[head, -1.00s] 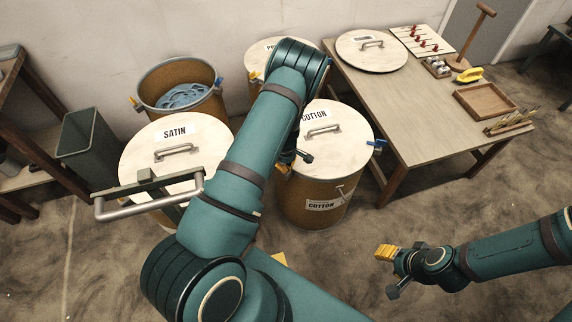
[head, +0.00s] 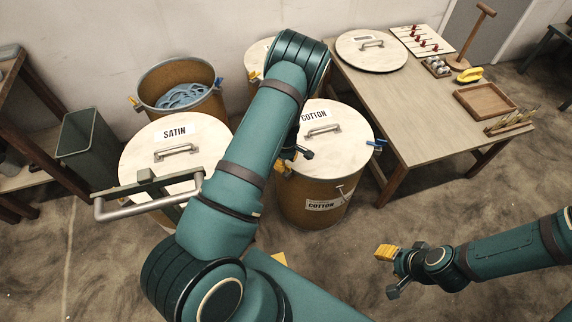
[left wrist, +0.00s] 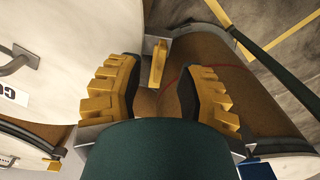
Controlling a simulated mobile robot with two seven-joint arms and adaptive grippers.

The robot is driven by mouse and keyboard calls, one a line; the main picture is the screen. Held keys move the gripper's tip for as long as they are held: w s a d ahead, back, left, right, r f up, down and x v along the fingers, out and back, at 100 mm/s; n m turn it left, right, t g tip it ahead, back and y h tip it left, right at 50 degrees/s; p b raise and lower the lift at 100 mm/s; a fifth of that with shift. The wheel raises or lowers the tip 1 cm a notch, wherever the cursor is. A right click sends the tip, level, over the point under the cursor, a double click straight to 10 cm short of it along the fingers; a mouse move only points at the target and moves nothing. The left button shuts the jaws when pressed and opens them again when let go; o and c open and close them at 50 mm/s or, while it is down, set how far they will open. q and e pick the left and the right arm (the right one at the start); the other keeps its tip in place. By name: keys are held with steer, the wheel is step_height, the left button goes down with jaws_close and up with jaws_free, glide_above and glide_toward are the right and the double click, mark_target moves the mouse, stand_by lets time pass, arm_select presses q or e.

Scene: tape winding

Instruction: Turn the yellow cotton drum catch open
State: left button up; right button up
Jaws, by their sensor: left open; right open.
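The cotton drum (head: 312,215) is brown with a pale lid marked COTTON (head: 345,118), in the middle of the head view. In the left wrist view its yellow catch (left wrist: 158,62) stands out from the rim, ahead of and between the fingers of my left gripper (left wrist: 160,88). The gripper is open, with a yellow pad on each side and clear space around the catch. In the head view my left arm hides most of that gripper and the drum's left side. My right gripper (head: 389,266) is open and empty, above the floor to the drum's lower right.
A blue catch (head: 377,145) is on the cotton drum's right side. The satin drum (head: 140,155) stands to the left, with an open drum (head: 205,75) behind it. A wooden table (head: 420,110) with a loose lid and tools is at the right. The floor in front is clear.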

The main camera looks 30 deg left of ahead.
mark_target(286, 165)
arm_select(q)
step_height(286, 165, up, 10)
stand_by(0.3)
stand_by(0.4)
steer(key=s+d+f+m+h, duration=0.1)
steer(key=s+d+f+m, duration=0.4)
steer(key=s+d+m, duration=0.45)
steer(key=s+d+r+m+t+h, duration=0.1)
steer(key=s+d+r+m+h, duration=0.2)
steer(key=d, duration=0.9)
steer(key=s+m, duration=0.2)
steer(key=s, duration=0.2)
steer(key=shift+d+r+t, duration=0.2)
steer(key=shift+d+t, duration=0.15)
steer(key=shift+t, duration=0.05)
